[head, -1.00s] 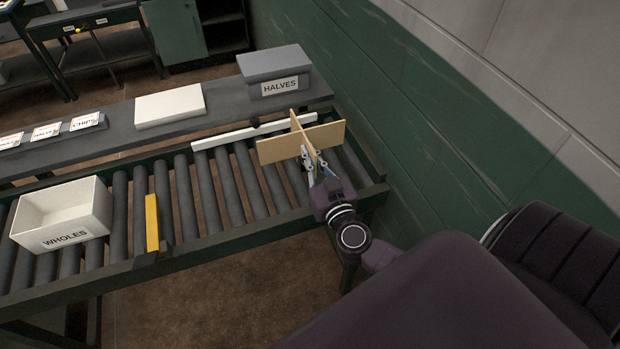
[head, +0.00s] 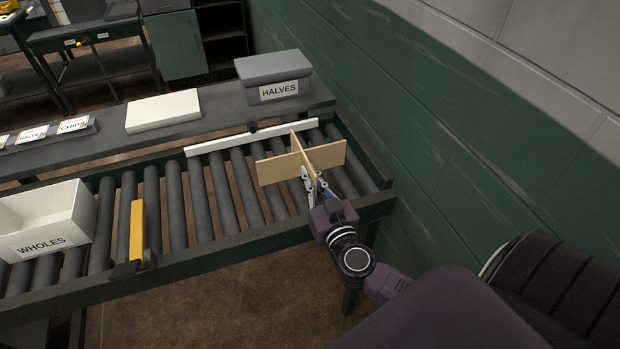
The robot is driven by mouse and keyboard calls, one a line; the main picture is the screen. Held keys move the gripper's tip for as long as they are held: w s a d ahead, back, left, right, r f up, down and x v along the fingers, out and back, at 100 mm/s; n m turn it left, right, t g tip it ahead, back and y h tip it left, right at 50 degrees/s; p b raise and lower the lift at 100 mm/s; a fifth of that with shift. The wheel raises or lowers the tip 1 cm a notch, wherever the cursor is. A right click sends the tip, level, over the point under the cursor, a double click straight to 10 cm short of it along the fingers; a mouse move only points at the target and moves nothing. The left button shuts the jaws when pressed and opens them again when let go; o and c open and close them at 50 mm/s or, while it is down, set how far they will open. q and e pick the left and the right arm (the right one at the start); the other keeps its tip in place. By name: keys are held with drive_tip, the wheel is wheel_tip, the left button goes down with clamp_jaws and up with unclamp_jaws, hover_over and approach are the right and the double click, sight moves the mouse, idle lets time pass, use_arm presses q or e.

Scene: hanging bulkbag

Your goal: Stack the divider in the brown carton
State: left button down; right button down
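The divider (head: 278,169) is a tan cross of interlocking panels, standing upright at the right end of the roller conveyor. My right gripper (head: 312,180) is at the near end of one panel, with its fingers on either side of that panel; it looks shut on the divider. The fingertips are partly hidden by the panels. Whether the divider rests on the rollers or hangs just above them is hard to tell. No brown carton shows in this view. My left gripper is not in view.
A white box labelled WHOLES (head: 45,225) sits on the left rollers, beside a yellow bar (head: 137,232). A white rail (head: 250,138) runs along the conveyor's far side. A grey HALVES box (head: 273,78) and white slab (head: 163,111) are on the shelf behind. Middle rollers are clear.

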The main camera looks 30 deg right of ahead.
drive_tip(key=c, duration=2.6)
unclamp_jaws()
drive_tip(key=shift+f, duration=0.1)
drive_tip(key=o, duration=0.4)
drive_tip(key=shift+o, duration=0.2)
